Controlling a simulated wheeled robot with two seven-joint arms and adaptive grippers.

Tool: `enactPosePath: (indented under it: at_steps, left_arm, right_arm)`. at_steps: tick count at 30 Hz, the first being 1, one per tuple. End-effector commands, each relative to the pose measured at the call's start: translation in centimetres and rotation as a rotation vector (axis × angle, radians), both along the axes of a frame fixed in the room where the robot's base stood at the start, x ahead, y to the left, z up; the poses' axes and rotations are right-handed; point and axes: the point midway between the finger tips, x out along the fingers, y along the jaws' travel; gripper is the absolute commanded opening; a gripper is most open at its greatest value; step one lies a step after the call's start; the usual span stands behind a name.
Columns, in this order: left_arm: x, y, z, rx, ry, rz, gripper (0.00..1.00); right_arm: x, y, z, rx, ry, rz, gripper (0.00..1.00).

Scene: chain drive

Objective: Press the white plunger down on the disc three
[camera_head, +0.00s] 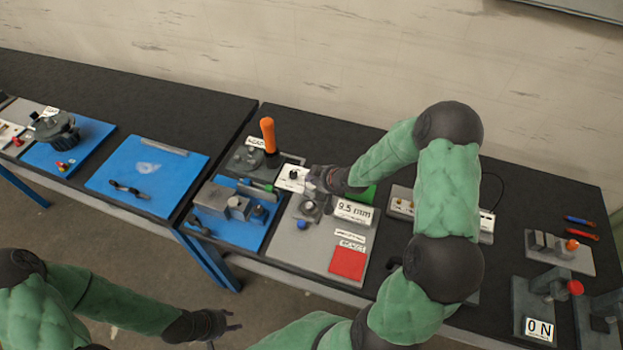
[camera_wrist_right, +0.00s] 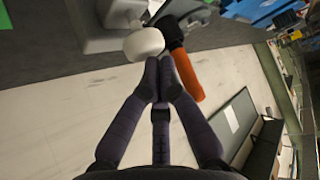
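The white plunger (camera_wrist_right: 144,44) shows in the right wrist view as a rounded white head just beyond my right fingertips. In the head view I cannot make it out clearly beside my right gripper (camera_head: 314,182). My right gripper's fingers (camera_wrist_right: 158,78) are close together with nothing visible between them, at or very near the plunger; I cannot tell whether they touch. A grey fixture (camera_head: 309,208) stands just below this gripper in the head view. I cannot make out the disc. My left gripper (camera_head: 226,328) is open and empty, low in front of the table.
An orange-handled lever (camera_head: 268,136) stands behind and left of my right gripper; its orange handle (camera_wrist_right: 187,75) is close to the fingers. A green block (camera_head: 364,194) and a "9.5 mm" display (camera_head: 354,212) are to the right. A red square (camera_head: 347,263) lies at the front.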

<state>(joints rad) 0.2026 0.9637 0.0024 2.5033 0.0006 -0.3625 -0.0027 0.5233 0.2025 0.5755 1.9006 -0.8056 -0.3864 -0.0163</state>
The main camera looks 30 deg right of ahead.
Motion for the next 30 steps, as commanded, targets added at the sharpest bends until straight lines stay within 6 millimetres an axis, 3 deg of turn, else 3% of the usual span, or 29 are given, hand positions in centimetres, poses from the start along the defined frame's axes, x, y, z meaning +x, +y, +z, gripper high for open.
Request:
enactPosePath:
  at_steps: [14, 30]
  left_arm:
    - [0.0, 0.0, 0.5, 0.0, 0.0, 0.0, 0.4]
    - [0.0, 0.0, 4.4, 0.0, 0.0, 0.0, 0.4]
  right_arm:
    - [0.1, -0.1, 0.7, -0.001, -0.003, -0.001, 0.0]
    - [0.1, -0.1, 5.2, -0.001, -0.003, -0.001, 0.0]
